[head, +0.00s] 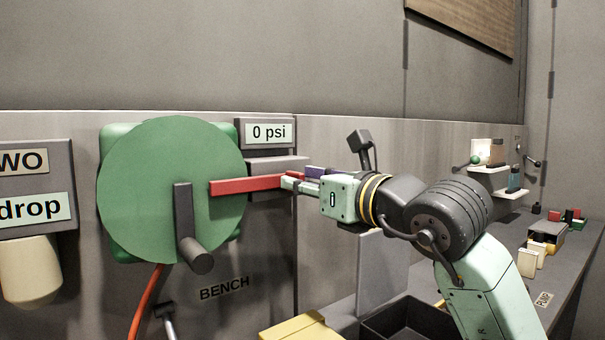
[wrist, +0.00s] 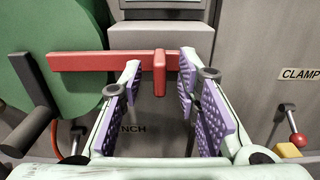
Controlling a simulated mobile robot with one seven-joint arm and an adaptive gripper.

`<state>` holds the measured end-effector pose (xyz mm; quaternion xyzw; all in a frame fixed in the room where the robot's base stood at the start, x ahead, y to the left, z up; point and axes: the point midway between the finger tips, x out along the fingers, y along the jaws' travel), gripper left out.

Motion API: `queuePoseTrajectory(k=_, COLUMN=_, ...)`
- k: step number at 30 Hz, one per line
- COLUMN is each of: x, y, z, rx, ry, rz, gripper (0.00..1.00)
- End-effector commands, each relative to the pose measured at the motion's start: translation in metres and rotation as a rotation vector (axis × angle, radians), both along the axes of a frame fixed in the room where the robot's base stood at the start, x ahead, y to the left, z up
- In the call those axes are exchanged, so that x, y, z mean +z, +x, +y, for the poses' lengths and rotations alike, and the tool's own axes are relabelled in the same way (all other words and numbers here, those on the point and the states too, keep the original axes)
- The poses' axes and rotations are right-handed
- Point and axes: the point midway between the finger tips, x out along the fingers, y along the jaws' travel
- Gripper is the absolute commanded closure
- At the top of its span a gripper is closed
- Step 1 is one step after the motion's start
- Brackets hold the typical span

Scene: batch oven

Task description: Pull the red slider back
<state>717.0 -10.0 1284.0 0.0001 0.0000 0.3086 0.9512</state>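The red slider is a long flat bar (head: 252,185) in front of the right part of the green disc in the head view. In the wrist view the red bar (wrist: 95,61) runs across from the left and carries a short upright red tab (wrist: 159,72) near its right end. My gripper (wrist: 160,85) is open, with its purple-padded fingers on either side of the tab. A gap shows between the tab and each finger pad. In the head view my gripper (head: 300,180) is at the bar's right end, and hides that end.
The green disc (head: 150,190) has a dark crank handle (head: 197,255). A "0 psi" display (head: 269,133) is above the bar. A red-knobbed lever (wrist: 296,138) stands below the "CLAMP" label at right. A dark bin (head: 400,325) and a yellow block (head: 300,328) are below my arm.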

Motion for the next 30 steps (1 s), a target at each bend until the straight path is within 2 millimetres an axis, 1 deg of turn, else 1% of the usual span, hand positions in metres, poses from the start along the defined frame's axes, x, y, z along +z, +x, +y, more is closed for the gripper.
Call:
queuePoseTrajectory(k=3, x=-0.0002, y=0.0053, z=0.0041, rx=0.001, ry=0.000, rz=0.001, gripper=0.70)
queuePoseTrajectory(k=11, x=-0.0009, y=0.0062, z=0.0045, rx=0.000, ry=0.000, rz=0.001, gripper=0.70)
queuePoseTrajectory(k=24, x=-0.0007, y=0.0059, z=0.0044, rx=0.000, ry=-0.001, rz=0.001, gripper=0.99)
queuePoseTrajectory(k=25, x=-0.0007, y=0.0059, z=0.0044, rx=0.001, ry=0.000, rz=0.001, gripper=1.00)
queuePoseTrajectory(k=30, x=-0.0007, y=0.0059, z=0.0044, rx=0.000, ry=-0.001, rz=0.001, gripper=1.00)
